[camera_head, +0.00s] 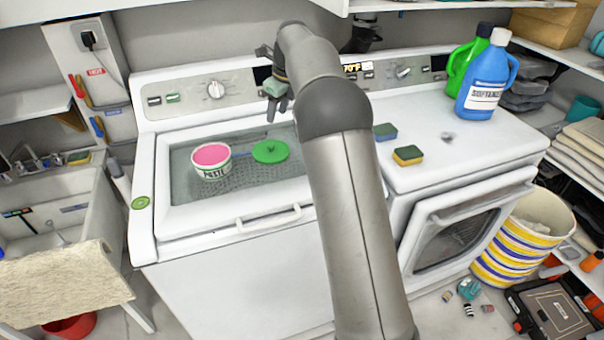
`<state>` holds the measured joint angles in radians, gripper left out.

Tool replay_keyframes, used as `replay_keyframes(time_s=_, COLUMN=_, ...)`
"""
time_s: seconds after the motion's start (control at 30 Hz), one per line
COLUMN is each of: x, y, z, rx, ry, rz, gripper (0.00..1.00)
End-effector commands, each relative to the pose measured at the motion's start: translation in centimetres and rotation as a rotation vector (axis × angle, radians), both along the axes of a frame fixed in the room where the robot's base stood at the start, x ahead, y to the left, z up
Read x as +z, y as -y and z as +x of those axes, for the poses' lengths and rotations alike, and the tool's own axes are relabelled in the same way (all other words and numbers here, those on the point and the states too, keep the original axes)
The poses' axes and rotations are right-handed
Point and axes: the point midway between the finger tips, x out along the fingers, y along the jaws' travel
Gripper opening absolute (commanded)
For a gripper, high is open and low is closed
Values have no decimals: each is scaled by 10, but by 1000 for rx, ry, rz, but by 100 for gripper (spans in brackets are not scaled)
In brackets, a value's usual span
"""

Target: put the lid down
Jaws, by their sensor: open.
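A green round lid (270,151) lies flat on the dark window of the left machine's top. My gripper (277,105) is above and behind the lid, near the machine's control panel, apart from both lid and tub. It is open, and I see nothing in it. My arm hides part of the space between the two machines.
The left machine (220,268) has a front handle. On the right machine's top are two sponges (408,155) (385,132) and blue and green bottles (485,80) (466,62). An overhead cabinet (345,5) is above.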

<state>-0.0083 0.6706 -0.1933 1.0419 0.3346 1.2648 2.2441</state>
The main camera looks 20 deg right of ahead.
Motion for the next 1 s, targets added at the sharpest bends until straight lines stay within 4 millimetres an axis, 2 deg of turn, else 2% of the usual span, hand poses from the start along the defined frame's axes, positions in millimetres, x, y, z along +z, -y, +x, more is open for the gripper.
replay_keyframes(time_s=0.07, x=1, y=0, z=-2, rx=9, ry=1, rz=-2, gripper=40)
replay_keyframes(time_s=0.17, x=6, y=1, z=-16, rx=87, ry=10, rz=-20, gripper=40)
replay_keyframes(time_s=0.27, x=15, y=0, z=-50, rx=280, ry=31, rz=-62, gripper=40)
replay_keyframes(time_s=0.37, x=20, y=-4, z=-106, rx=586, ry=60, rz=-128, gripper=40)
replay_keyframes(time_s=0.47, x=17, y=-12, z=-176, rx=959, ry=91, rz=-201, gripper=40)
replay_keyframes(time_s=0.6, x=-6, y=-22, z=-283, rx=1523, ry=125, rz=-299, gripper=40)
replay_keyframes(time_s=0.7, x=-29, y=-26, z=-351, rx=1884, ry=140, rz=-349, gripper=40)
replay_keyframes(time_s=0.8, x=-52, y=-26, z=-402, rx=2162, ry=146, rz=-379, gripper=40)
replay_keyframes(time_s=0.83, x=-57, y=-26, z=-414, rx=2228, ry=145, rz=-384, gripper=40)
replay_keyframes(time_s=0.9, x=-68, y=-26, z=-433, rx=2339, ry=146, rz=-390, gripper=40)
replay_keyframes(time_s=1.0, x=-75, y=-25, z=-446, rx=2422, ry=146, rz=-394, gripper=40)
